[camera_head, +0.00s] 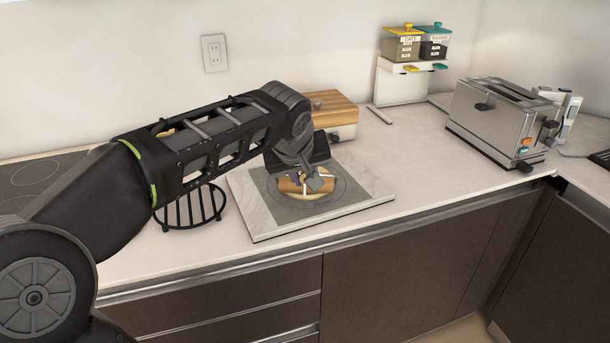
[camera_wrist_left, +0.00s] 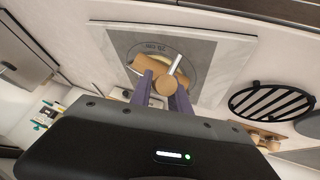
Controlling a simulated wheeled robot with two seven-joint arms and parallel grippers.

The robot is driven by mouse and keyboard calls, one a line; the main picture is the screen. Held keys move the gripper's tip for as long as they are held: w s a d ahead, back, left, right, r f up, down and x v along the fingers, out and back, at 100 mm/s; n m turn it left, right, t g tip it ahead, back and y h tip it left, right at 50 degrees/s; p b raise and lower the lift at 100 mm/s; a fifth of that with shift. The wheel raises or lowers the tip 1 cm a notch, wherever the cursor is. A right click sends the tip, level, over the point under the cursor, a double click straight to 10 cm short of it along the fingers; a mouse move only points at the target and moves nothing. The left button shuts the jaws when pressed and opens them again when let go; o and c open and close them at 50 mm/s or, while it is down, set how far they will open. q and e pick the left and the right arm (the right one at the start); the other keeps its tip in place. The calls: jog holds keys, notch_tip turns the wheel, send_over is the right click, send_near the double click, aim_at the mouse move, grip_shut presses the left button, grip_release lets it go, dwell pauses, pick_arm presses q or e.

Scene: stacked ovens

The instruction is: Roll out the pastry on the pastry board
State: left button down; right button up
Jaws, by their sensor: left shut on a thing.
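The pastry board (camera_head: 375,198) is a pale marble slab with a grey, circle-marked centre, lying on the counter near its front edge. It also shows in the wrist view (camera_wrist_left: 225,75). The pastry (camera_head: 318,196) is a pale yellow disc on the grey centre, mostly covered by a wooden rolling pin (camera_head: 289,186) and my gripper. My left gripper (camera_head: 312,183) is low over the board, shut on the rolling pin. In the wrist view its two purple fingers (camera_wrist_left: 162,92) are beside the pin's wood (camera_wrist_left: 180,82) and pale handle. Whether pin and pastry touch is unclear. My right gripper is out of view.
A black round trivet (camera_head: 190,208) stands left of the board, near the hob (camera_head: 40,178). Behind the board is a wood-topped box (camera_head: 333,105). A toaster (camera_head: 500,120) and a canister rack (camera_head: 402,82) stand to the right. The counter between board and toaster is clear.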

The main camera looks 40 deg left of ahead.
pick_arm(q)
jog(key=shift+w+a+p, duration=0.5)
jog(key=shift+w+a, duration=0.2)
jog(key=shift+w, duration=0.3)
jog(key=shift+w+a+p, duration=0.5)
jog(key=shift+w+a, duration=0.15)
jog(key=shift+w, duration=0.3)
jog(key=shift+w+a+p, duration=0.6)
jog(key=shift+w+a, duration=0.05)
jog(key=shift+w, duration=0.3)
jog(key=shift+w+a+p, duration=0.55)
jog(key=shift+w+a, duration=0.1)
jog(key=shift+w, duration=0.3)
jog(key=shift+w+a+f, duration=0.1)
jog(key=shift+w+a, duration=0.15)
jog(key=shift+w, duration=0.15)
jog(key=shift+s+f, duration=0.1)
